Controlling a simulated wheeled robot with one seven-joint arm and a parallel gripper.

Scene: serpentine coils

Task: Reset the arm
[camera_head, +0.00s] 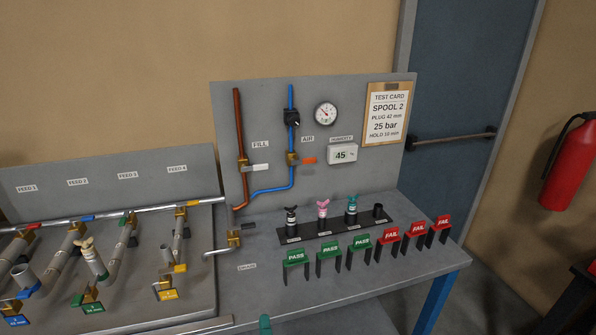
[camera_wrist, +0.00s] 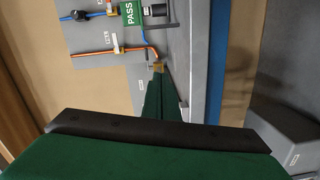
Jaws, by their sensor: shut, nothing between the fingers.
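My gripper (camera_wrist: 162,90) shows in the wrist view as two green fingers close together. They are shut with nothing between them. Past their tips is a brass valve (camera_wrist: 159,67) on the bench, and I cannot tell whether they touch it. In the head view a small green piece (camera_head: 265,324) at the bottom edge looks like my gripper's tip. The rest of my arm is outside that view.
A grey bench (camera_head: 350,285) carries green PASS stands (camera_head: 328,247), red FAIL stands (camera_head: 416,229) and a black rack (camera_head: 337,229) of plugs. Pipes and valves fill the left board (camera_head: 130,300). A panel (camera_head: 225,110) with a gauge (camera_head: 326,113) stands behind.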

